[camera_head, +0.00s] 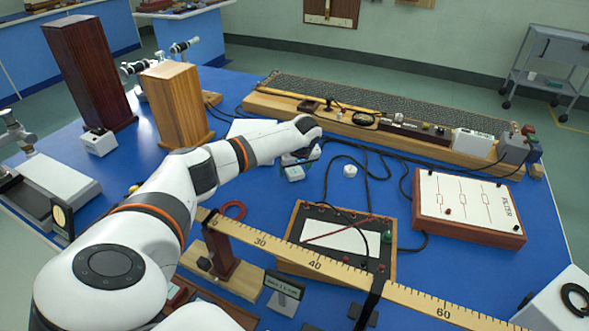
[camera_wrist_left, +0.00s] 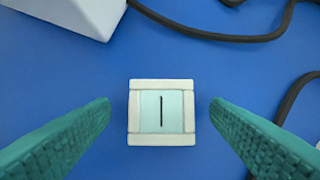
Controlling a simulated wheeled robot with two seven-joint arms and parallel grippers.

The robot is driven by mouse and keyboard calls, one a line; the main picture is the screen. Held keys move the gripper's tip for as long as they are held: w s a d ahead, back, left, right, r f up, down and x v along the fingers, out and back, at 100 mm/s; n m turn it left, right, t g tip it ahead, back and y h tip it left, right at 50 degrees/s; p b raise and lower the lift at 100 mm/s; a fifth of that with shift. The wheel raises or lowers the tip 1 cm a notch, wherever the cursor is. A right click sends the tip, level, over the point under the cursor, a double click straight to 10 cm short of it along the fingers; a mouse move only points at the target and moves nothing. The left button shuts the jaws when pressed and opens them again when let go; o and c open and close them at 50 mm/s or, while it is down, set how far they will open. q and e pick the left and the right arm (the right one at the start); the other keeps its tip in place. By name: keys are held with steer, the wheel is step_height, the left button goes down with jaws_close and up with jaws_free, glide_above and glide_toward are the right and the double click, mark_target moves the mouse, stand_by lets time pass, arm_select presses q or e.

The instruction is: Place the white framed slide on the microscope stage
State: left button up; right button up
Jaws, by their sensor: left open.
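The white framed slide (camera_wrist_left: 134,112) lies flat on the blue bench top, a small square white frame around a pale blue window with a dark vertical line. My left gripper (camera_wrist_left: 160,102) is open, with its teal fingers apart to the left and right of the slide and nothing held. In the head view my left arm reaches across the bench, and the gripper (camera_head: 300,157) points down just above the slide (camera_head: 294,174), partly hiding that area. I cannot clearly pick out the microscope stage. My right gripper is not in view.
A long wooden ruler (camera_head: 315,263) crosses in front, over a sloped panel (camera_head: 340,240). A circuit box (camera_head: 468,206) stands right. Black cables (camera_head: 365,170) run right of the gripper. Wooden pillars (camera_head: 177,105) stand at the left. A white block (camera_wrist_left: 70,15) is near the slide.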

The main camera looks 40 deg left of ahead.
arm_select(q)
steer(key=shift+w+a+f, duration=0.1)
steer(key=shift+f, duration=0.3)
steer(key=shift+c, duration=0.3)
steer(key=shift+r, duration=0.1)
steer(key=c, duration=1.1)
